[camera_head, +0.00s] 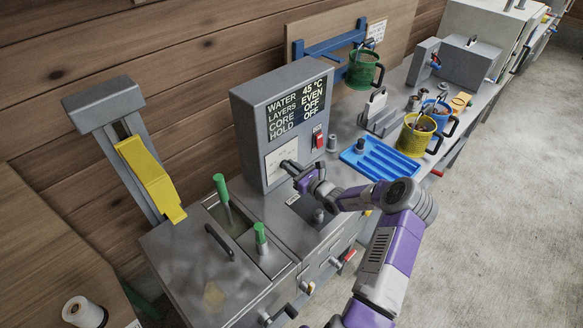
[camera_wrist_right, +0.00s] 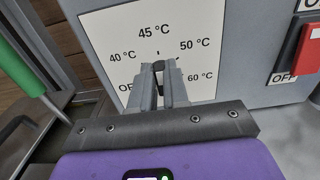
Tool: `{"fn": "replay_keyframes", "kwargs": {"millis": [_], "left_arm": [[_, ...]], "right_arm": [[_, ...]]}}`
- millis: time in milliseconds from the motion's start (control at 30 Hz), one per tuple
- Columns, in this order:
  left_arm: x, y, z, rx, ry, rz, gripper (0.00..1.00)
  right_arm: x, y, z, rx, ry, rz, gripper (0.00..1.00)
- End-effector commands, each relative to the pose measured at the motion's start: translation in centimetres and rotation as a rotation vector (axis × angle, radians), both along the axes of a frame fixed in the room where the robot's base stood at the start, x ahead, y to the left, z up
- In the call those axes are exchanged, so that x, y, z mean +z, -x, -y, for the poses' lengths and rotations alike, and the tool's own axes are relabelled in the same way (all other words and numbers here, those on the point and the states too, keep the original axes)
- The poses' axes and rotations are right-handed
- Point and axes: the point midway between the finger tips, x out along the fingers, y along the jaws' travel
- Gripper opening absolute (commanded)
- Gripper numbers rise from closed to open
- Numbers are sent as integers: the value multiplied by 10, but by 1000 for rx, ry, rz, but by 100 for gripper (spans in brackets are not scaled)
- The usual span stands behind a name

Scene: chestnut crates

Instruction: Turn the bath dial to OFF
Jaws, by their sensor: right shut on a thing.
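The bath dial (camera_wrist_right: 158,66) is a dark knob on a white scale plate (camera_wrist_right: 112,38). The plate is marked OFF, 40, 45, 50 and 60 °C, and the OFF mark at lower left is partly hidden. My right gripper (camera_head: 284,164) is shut on the dial, with its grey fingers on both sides of it in the wrist view (camera_wrist_right: 160,75). The knob's visible end points up near 45 °C. The display (camera_head: 299,108) on the grey box reads WATER 45 °C, LAYERS EVEN, CORE OFF, HOLD OFF. My left gripper is not in view.
A red switch (camera_head: 318,138) sits right of the dial, with OFF below it. Green handles (camera_head: 221,188) stand on the bath at left. A blue tray (camera_head: 378,160) and a yellow mug (camera_head: 412,138) stand right of the box. My right arm crosses the bench front.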

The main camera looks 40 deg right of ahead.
Motion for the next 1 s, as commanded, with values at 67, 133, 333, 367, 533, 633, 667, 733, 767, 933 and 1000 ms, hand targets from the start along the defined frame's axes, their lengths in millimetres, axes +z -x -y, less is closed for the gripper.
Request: {"fn": "replay_keyframes", "kwargs": {"millis": [67,133,333,367,533,633,667,733,767,933,1000], "left_arm": [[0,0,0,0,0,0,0],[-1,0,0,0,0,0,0],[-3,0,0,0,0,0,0],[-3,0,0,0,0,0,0],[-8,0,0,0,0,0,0],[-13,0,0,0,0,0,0],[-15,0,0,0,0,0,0],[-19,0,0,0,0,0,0],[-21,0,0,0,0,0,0],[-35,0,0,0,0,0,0],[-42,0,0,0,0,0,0]], "right_arm": [[0,0,0,0,11,0,0],[0,0,0,0,28,1,0],[-1,0,-2,2,129,10,0],[-1,0,-3,2,151,12,0],[-1,0,-5,2,296,25,0],[-3,0,-6,1,391,32,0],[-3,0,-6,1,419,36,0],[-4,1,-7,2,485,42,0],[-4,1,-8,2,514,43,0],[-6,1,-9,1,676,59,0],[-8,1,-10,1,742,64,0]]}}
